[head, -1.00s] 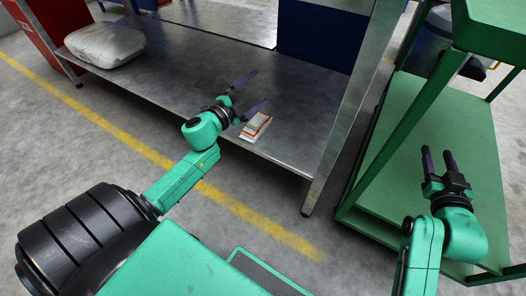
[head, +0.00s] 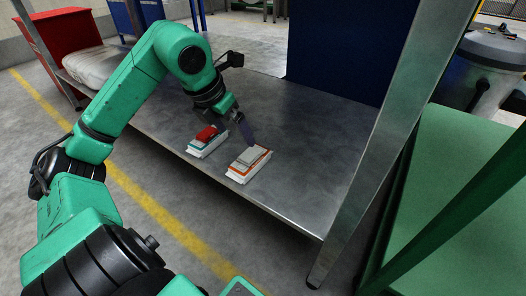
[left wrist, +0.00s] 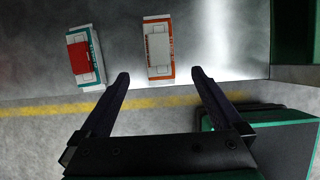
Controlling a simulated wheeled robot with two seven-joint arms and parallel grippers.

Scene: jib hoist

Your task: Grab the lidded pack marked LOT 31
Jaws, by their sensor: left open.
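Two lidded packs lie side by side on the metal shelf (head: 290,178) near its front edge. One is white with orange trim and a grey lid (head: 249,159); in the left wrist view this orange-trimmed pack (left wrist: 158,48) is ahead of the fingers, roughly between their lines. The other is white with teal trim and a red lid (head: 206,137); the red-lidded pack (left wrist: 84,57) is left of the fingers in the left wrist view. I cannot read LOT 31 on either. My left gripper (head: 238,126) is open and empty, above the shelf beside the packs. My right gripper is out of view.
A metal post (head: 388,130) stands at the shelf's right front corner. A green bench (head: 455,190) is on the right. A pale sack (head: 92,64) lies at the shelf's far left. A dark blue panel (head: 345,50) stands behind.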

